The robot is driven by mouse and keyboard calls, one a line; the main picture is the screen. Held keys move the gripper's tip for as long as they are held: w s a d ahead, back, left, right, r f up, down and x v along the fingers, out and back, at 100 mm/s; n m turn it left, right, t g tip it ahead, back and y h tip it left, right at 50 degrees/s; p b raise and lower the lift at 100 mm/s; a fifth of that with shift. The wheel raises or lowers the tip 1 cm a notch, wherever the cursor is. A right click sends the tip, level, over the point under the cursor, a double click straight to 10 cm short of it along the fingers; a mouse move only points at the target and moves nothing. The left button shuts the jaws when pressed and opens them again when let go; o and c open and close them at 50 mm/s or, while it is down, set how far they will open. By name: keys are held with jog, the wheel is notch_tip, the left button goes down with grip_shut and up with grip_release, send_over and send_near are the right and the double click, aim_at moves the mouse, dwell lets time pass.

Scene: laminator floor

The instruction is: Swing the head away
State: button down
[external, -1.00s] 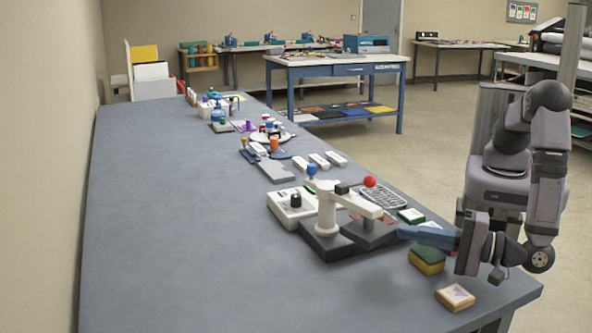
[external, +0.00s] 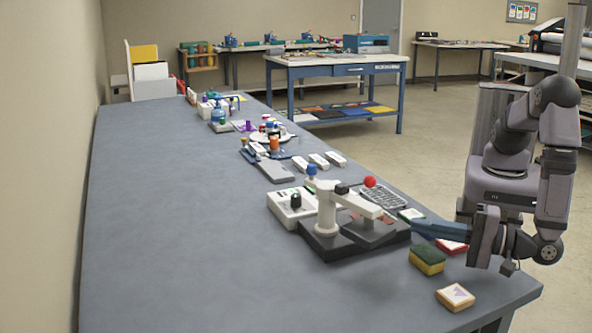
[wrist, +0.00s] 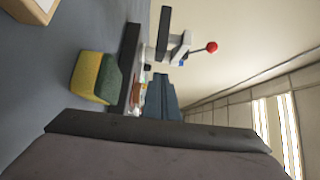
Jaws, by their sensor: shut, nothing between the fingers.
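The press (external: 328,205) stands on the blue-grey bench, with a white post and a white arm reaching right. Its dark head plate (external: 372,234) lies under the arm at the right part of the dark base (external: 322,245). A red ball knob (external: 370,182) rises near the arm and also shows in the wrist view (wrist: 211,46). My gripper (external: 416,227), with dark blue fingers, is shut and empty, just right of the head plate. Whether the fingertips touch the plate is hard to tell. The fingers (wrist: 162,98) also show in the wrist view.
A green and yellow sponge (external: 427,260) and a small wooden-edged block (external: 455,297) lie near the bench's front right edge. A red-edged pad (external: 453,247) is beside my gripper. The bench's left side is clear.

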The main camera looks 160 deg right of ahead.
jog(key=w+a+b, duration=0.1)
jog(key=a, duration=0.2)
jog(key=w+a+b, duration=0.1)
jog(key=a, duration=0.2)
jog(key=w+a+b, duration=0.1)
jog(key=a, duration=0.2)
jog(key=shift+a, duration=0.1)
